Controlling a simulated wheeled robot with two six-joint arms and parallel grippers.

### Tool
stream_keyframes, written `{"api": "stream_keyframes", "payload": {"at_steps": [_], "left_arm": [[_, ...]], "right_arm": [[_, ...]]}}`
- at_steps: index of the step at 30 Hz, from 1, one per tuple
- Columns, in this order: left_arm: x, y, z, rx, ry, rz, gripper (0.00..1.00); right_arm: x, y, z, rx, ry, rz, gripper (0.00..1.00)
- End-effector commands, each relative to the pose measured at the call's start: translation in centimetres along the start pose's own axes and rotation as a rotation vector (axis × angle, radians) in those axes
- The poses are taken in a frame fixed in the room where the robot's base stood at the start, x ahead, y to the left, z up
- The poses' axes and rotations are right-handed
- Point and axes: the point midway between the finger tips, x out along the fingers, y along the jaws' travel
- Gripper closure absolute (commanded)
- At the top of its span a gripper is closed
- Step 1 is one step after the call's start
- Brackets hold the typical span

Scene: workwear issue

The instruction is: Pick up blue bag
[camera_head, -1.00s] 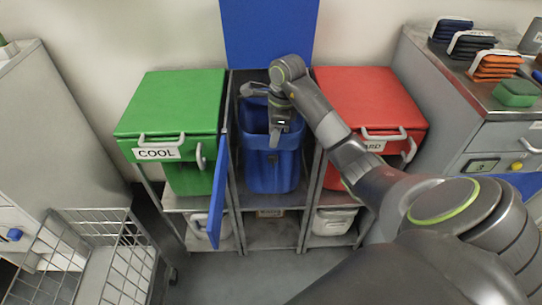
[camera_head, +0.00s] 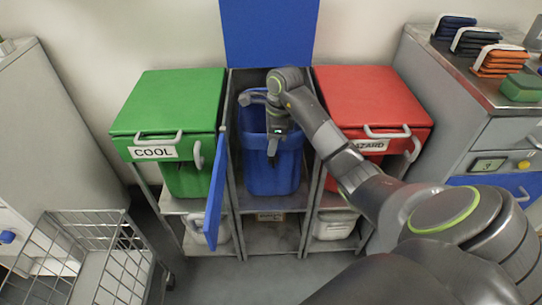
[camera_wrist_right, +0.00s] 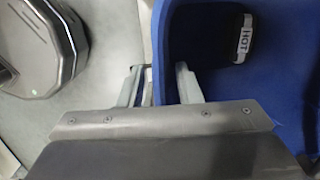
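The blue bag (camera_head: 272,178) is an open-topped, bin-shaped container in the middle bay of the rack, between the green and red units. My right gripper (camera_head: 273,150) points down at its front rim. In the right wrist view, the gripper's two fingers (camera_wrist_right: 158,88) are apart, with the blue bag's edge (camera_wrist_right: 158,40) between them; the fingers do not look closed on it. Inside the bag lies a dark item labelled HOT (camera_wrist_right: 238,38). My left gripper is not in view.
A green COOL unit (camera_head: 170,100) stands left, a red unit labelled AZARD (camera_head: 370,95) right. A blue door panel (camera_head: 215,195) stands open at the bay's left front. A wire cart (camera_head: 95,260) is at lower left; folded stacks (camera_head: 500,62) lie on the right cabinet.

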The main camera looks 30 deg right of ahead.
Motion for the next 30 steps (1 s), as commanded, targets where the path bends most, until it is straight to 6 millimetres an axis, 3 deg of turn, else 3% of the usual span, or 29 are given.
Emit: {"api": "stream_keyframes", "payload": {"at_steps": [29, 30], "left_arm": [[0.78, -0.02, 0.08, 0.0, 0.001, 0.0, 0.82], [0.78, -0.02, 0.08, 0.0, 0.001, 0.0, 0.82]], "right_arm": [[0.48, 0.01, -0.07, 0.0, 0.0, 0.0, 0.69], [0.48, 0.01, -0.07, 0.0, 0.0, 0.0, 0.73]]}}
